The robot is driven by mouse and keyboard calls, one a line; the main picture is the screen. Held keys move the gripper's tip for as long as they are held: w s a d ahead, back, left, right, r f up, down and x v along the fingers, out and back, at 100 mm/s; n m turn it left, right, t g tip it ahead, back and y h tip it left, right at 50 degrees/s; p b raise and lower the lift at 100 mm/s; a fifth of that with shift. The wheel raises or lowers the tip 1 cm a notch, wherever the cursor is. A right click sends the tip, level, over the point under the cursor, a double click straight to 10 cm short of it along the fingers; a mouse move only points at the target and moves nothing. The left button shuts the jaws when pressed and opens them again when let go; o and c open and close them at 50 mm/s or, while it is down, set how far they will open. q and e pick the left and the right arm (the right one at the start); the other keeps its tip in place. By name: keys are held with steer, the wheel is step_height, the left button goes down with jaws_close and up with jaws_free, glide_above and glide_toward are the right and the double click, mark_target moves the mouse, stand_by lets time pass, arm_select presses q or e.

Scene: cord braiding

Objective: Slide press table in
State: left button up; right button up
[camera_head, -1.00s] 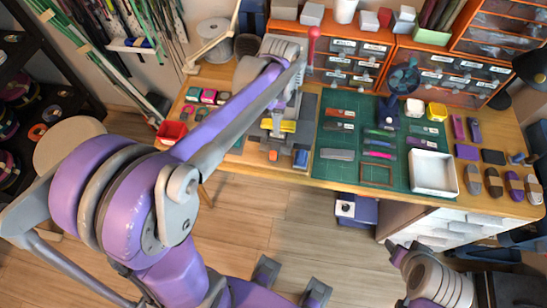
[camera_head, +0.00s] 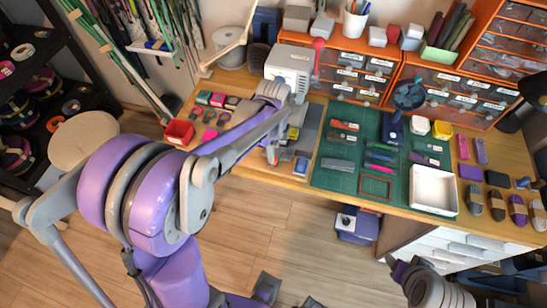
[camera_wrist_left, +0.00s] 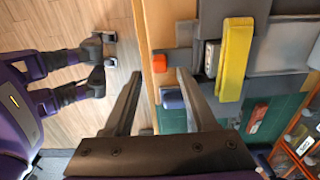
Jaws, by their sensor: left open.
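The white press (camera_head: 289,62) with a red-knobbed lever (camera_head: 318,43) stands at the back of the bench. In front of it are grey plates of the press table (camera_head: 311,116) with a yellow bar (camera_head: 293,133), which also shows in the left wrist view (camera_wrist_left: 235,58). My left gripper (camera_head: 273,152) is open near the bench's front edge. In the left wrist view its fingers (camera_wrist_left: 158,75) are apart, with an orange block (camera_wrist_left: 160,63) near the gap and a blue block (camera_wrist_left: 172,98) by one finger. Contact cannot be told. My forearm hides part of the press table.
A red tray (camera_head: 180,132) and small coloured pieces lie left of the press. A green mat (camera_head: 340,180) with tools and a white tray (camera_head: 434,189) lie to the right. Orange drawers (camera_head: 352,70) stand behind.

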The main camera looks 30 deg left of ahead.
arm_select(q)
step_height(320, 180, down, 5)
stand_by(0.3)
jaws_close()
